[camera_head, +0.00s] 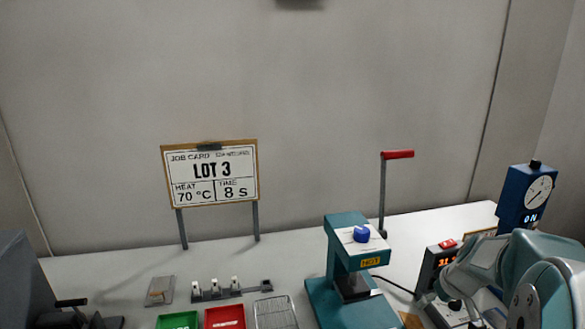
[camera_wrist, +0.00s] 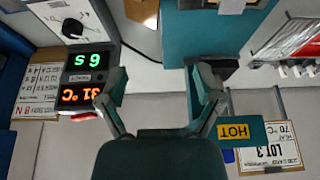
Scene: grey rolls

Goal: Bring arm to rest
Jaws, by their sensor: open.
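My gripper (camera_wrist: 160,88) is open in the wrist view, with an empty gap between its two fingers. My arm (camera_head: 530,285) is folded at the lower right of the head view, beside the control box (camera_head: 438,262). The box also shows in the wrist view, its green and orange readouts (camera_wrist: 84,78) lit just left of the fingers. The teal press (camera_head: 346,262) stands left of my arm, with a blue knob, a HOT label and a raised red-handled lever (camera_head: 397,154). No object is in my gripper.
A job card (camera_head: 210,175) reading LOT 3, 70 °C, 8 s stands at the back. A green tray (camera_head: 178,320), a red tray (camera_head: 224,317) and a wire basket (camera_head: 275,313) lie front left. A blue timer (camera_head: 527,197) stands at the right.

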